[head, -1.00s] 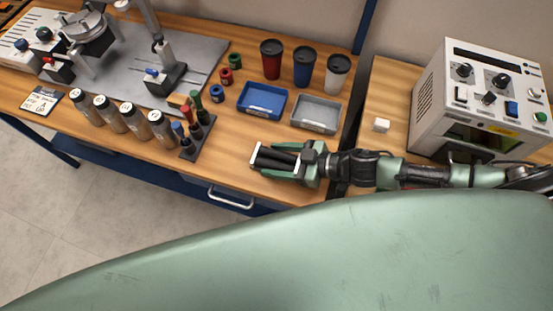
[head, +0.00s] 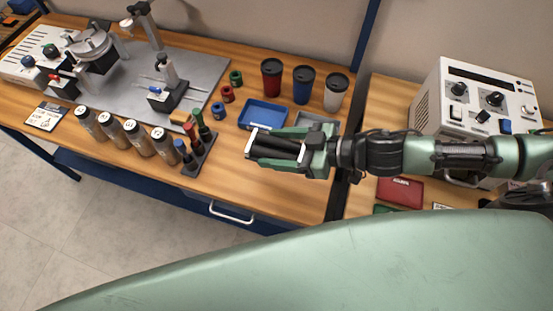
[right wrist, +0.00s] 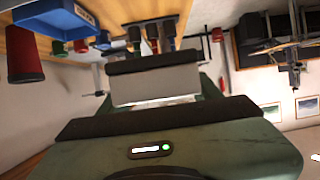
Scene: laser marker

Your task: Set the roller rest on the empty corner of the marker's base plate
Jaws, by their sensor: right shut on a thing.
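The roller rest (head: 277,145), two dark rollers with pale ends, lies in my right gripper (head: 272,146), which is shut on it above the table. In the right wrist view a pale grey face of the roller rest (right wrist: 155,86) shows between the dark finger pads of my right gripper (right wrist: 155,95). The marker's grey base plate (head: 207,70) is at the upper left, well apart from the gripper. It carries a round chuck unit (head: 92,48), a post (head: 143,15) and a small black rest with a blue knob (head: 167,92). My left gripper is not in view.
A blue tray (head: 263,112) and a partly hidden grey tray (head: 318,118) lie beside the gripper. Several tumblers (head: 303,85) stand behind. A control box (head: 440,92) is right.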

